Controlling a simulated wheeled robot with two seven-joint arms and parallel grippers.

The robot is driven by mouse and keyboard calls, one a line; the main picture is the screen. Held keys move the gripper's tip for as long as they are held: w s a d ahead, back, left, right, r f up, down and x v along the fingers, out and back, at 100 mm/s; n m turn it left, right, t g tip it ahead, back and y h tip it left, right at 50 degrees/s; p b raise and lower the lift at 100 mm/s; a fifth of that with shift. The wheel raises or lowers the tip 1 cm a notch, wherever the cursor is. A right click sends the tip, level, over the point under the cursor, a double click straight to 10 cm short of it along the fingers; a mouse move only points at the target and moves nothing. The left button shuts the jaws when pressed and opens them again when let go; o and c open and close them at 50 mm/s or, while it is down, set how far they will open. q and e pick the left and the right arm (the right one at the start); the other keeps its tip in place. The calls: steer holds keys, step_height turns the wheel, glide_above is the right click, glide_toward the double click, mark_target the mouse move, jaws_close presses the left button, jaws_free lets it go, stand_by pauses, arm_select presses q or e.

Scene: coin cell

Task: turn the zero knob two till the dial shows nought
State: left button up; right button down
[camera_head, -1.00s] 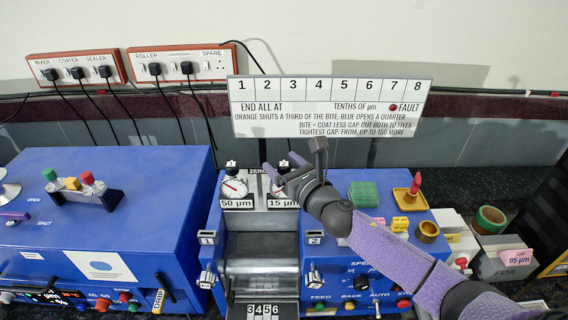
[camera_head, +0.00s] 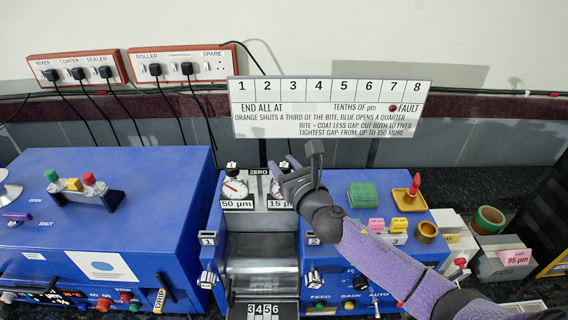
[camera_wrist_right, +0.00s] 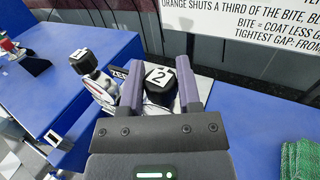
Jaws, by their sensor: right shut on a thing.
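Zero knob two (camera_wrist_right: 160,80) is a black knob with a white "2" label on top, seen in the right wrist view. My right gripper (camera_wrist_right: 160,92) is shut on it, with one purple finger on each side. In the head view my right gripper (camera_head: 283,172) reaches the top of the roller machine from the right and covers the knob. Dial two (camera_head: 277,188), above the "15 µm" label, is partly hidden by the gripper, so I cannot read its needle. Zero knob one (camera_wrist_right: 84,62) stands to the left. Dial one (camera_head: 235,188) has a red needle, above "50 µm". My left gripper is not in view.
The sign board (camera_head: 330,106) stands close behind the knobs. A blue machine (camera_head: 95,215) stands at left.

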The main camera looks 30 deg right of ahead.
steer(key=m+h+p, duration=0.1)
steer(key=m+h, duration=0.2)
steer(key=h, duration=0.2)
steer(key=shift+a+g, duration=0.1)
steer(key=shift+g, duration=0.2)
steer(key=shift+m+g+h, duration=0.65)
steer(key=shift+m+h, duration=0.4)
steer(key=shift+h, duration=0.4)
steer(key=shift+m+g+h, duration=0.65)
steer(key=shift+m+h, duration=0.4)
steer(key=shift+h, duration=0.4)
steer(key=shift+c, duration=1.5)
jaws_free()
steer(key=v, duration=1)
steer(key=shift+w+a, duration=0.1)
steer(key=shift+w, duration=0.05)
